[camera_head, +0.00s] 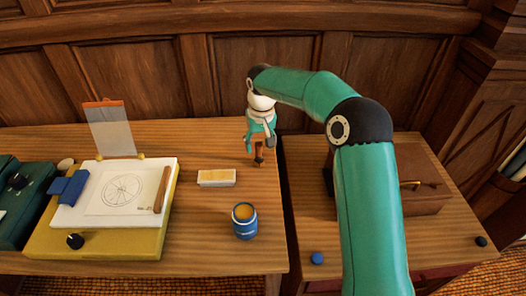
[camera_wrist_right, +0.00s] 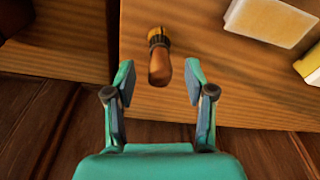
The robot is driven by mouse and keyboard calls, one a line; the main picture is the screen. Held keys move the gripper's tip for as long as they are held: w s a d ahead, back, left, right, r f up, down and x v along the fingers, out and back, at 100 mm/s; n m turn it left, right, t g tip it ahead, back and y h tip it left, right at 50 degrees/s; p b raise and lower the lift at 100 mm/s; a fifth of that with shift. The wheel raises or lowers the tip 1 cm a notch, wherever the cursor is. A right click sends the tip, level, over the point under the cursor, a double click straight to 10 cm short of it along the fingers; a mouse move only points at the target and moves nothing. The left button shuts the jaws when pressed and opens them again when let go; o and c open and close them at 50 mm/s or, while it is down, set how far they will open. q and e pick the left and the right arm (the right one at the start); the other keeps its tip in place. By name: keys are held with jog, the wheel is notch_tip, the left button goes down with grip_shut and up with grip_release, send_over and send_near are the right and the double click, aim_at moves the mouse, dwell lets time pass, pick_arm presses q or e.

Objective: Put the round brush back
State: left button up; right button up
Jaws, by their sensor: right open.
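The round brush (camera_wrist_right: 159,57) has a rounded orange-brown wooden handle and a dark band. In the right wrist view it is ahead of my right gripper (camera_wrist_right: 158,84), about midway between the spread fingers, with gaps on both sides. In the head view the right gripper (camera_head: 258,150) points down over the right back part of the table, with the brush (camera_head: 259,158) showing small just below it, partly hidden by the fingers. I cannot tell whether the brush stands or lies. The right gripper is open and empty. My left gripper is not in view.
On the table (camera_head: 200,253), a pale block (camera_head: 216,178), a blue jar (camera_head: 245,223) and a yellow drafting board (camera_head: 95,242) with a drawing stand left of the brush. A brown case (camera_head: 422,180) sits on the cabinet at right, across a gap. Wood panelling is behind.

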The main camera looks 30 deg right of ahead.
notch_tip(320, 180, up, 6)
jog(key=shift+s, duration=0.35)
jog(key=shift+a, duration=0.1)
